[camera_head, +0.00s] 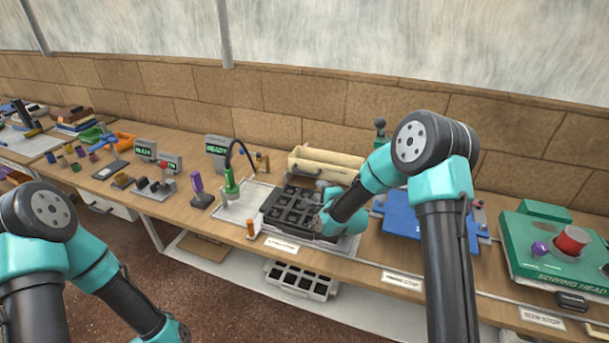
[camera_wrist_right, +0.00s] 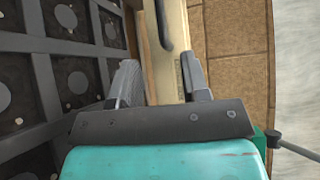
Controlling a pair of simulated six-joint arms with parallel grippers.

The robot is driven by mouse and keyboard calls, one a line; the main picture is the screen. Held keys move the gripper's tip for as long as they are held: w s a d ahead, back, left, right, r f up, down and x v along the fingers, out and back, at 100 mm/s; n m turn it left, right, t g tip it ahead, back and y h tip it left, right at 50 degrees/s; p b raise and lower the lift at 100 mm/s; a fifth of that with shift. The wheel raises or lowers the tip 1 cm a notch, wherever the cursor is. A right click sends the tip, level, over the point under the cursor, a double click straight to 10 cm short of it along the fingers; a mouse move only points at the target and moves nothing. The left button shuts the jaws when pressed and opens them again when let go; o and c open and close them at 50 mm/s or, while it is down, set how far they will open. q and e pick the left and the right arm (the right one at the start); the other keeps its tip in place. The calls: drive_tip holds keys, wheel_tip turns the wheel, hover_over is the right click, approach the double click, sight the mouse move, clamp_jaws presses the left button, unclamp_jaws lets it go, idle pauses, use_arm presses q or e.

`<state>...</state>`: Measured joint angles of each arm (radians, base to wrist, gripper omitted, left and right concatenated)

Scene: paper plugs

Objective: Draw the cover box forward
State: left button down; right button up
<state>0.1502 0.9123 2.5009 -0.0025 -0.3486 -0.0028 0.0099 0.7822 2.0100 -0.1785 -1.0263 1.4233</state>
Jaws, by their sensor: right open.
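The cover box, a long cream box (camera_head: 325,164), stands at the back of the bench behind a black gridded tray (camera_head: 290,207). In the right wrist view, the cream box (camera_wrist_right: 178,55) shows its edge with a dark handle (camera_wrist_right: 161,22) on it. My right gripper (camera_head: 325,198) is over the right part of the black tray, in front of the box. In the right wrist view its fingers (camera_wrist_right: 160,80) are apart, with the box edge and handle ahead between them; I cannot see contact. My left gripper (camera_head: 178,335) is low at the bottom edge, mostly cut off.
A green nozzle tool (camera_head: 231,181) on a stand is left of the tray. A blue fixture (camera_head: 403,215) lies right of my right gripper, and a green sowing head (camera_head: 555,250) farther right. A brick wall (camera_head: 300,98) rises behind the bench.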

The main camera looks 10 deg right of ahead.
sight(304, 173)
drive_tip(key=x, duration=1.3)
drive_tip(key=shift+w, duration=0.4)
drive_tip(key=shift+c, duration=0.2)
clamp_jaws()
drive_tip(key=shift+a, duration=0.1)
